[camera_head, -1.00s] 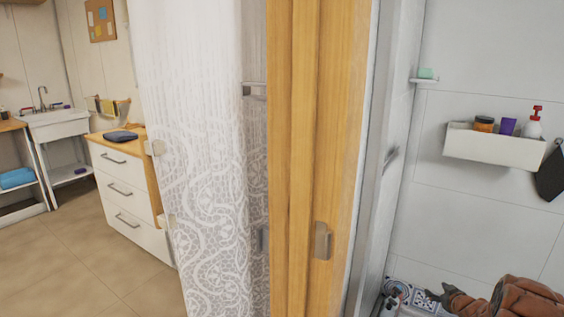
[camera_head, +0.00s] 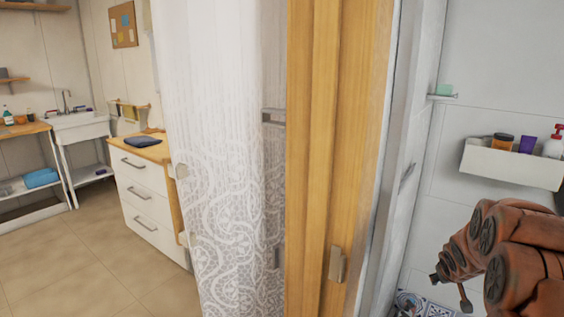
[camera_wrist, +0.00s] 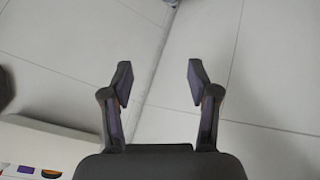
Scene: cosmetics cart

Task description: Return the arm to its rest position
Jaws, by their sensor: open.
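My gripper (camera_wrist: 158,85) is open and empty in the wrist view. Its two dark fingers stand apart with only pale tiled wall behind them. In the head view my orange arm is folded at the lower right, in front of the tiled wall. A small dark part of my arm sticks out at its left end; I cannot tell the fingers there.
A wooden door frame (camera_head: 325,130) and a white lace curtain (camera_head: 215,160) stand left of my arm. A white wall shelf (camera_head: 510,165) with bottles is close above it. A drawer cabinet (camera_head: 150,200) and a sink (camera_head: 80,127) stand farther left, beside open floor.

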